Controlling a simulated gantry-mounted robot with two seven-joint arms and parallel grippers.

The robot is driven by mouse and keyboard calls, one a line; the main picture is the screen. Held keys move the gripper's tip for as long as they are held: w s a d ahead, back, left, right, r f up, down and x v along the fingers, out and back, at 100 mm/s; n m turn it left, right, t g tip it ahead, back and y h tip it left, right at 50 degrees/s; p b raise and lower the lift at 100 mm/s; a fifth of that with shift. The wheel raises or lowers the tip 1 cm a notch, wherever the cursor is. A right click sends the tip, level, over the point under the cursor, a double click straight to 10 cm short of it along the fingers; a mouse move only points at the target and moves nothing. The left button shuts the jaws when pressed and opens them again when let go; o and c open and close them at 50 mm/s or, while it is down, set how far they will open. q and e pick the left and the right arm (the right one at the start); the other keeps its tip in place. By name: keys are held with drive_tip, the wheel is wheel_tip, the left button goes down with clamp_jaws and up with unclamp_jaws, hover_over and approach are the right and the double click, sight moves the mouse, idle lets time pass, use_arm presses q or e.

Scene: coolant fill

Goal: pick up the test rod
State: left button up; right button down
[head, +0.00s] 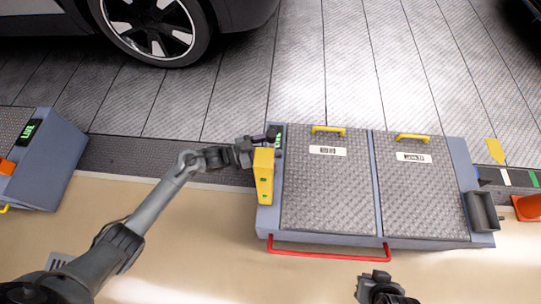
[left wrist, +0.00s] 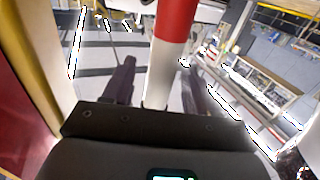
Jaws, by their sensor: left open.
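My left gripper (head: 266,138) is at the upper left corner of the grey two-panel bench, just above a yellow box (head: 263,177). In the left wrist view its two dark fingers (left wrist: 160,88) are apart. A red and white upright cylinder (left wrist: 176,38) shows between the fingers. I cannot tell whether it is the test rod or a post farther back, nor whether the fingers touch it. No test rod can be made out in the head view. My right gripper (head: 380,286) is at the bottom edge, below the bench; its jaw state is unclear.
The grey bench (head: 375,190) has yellow handles, a red front rail (head: 330,256) and a dark bin (head: 482,212) at its right end. Another grey unit (head: 45,175) stands at left. An orange cone (head: 527,207) is at right. A car wheel (head: 155,28) is at the top.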

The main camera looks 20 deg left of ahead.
use_arm(q)
drive_tip(key=shift+x, duration=1.3)
drive_tip(key=shift+a, duration=0.15)
drive_tip(key=shift+c, duration=0.4)
drive_tip(key=shift+s, duration=0.1)
drive_tip(key=shift+c, duration=1.2)
clamp_jaws()
